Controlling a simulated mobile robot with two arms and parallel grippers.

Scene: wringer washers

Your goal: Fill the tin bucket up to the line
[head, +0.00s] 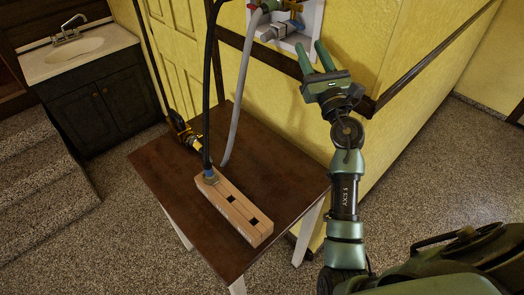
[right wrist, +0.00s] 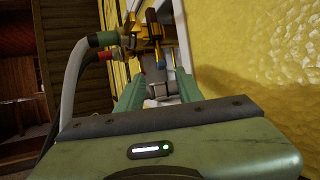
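My right gripper (head: 310,50) is raised in front of the yellow wall, its two green fingers apart and empty. In the right wrist view the fingers (right wrist: 158,85) point at a white recessed wall box (right wrist: 187,55) with brass valves (right wrist: 155,35) inside. In the head view the box (head: 318,14) is at the top, just beyond the fingertips, with a blue-handled valve (head: 294,23) in it. I cannot tell whether a finger touches anything. No tin bucket shows in either view, and no fill line. My left gripper is not in view.
A brown table (head: 165,165) stands below, with a holed wooden block (head: 235,205) on it. A black hose (head: 207,90) meets the block; a grey hose (head: 240,95) hangs beside it. A black-and-yellow fitting (head: 183,132) is at the table's far edge. A sink (head: 80,45) and steps are left.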

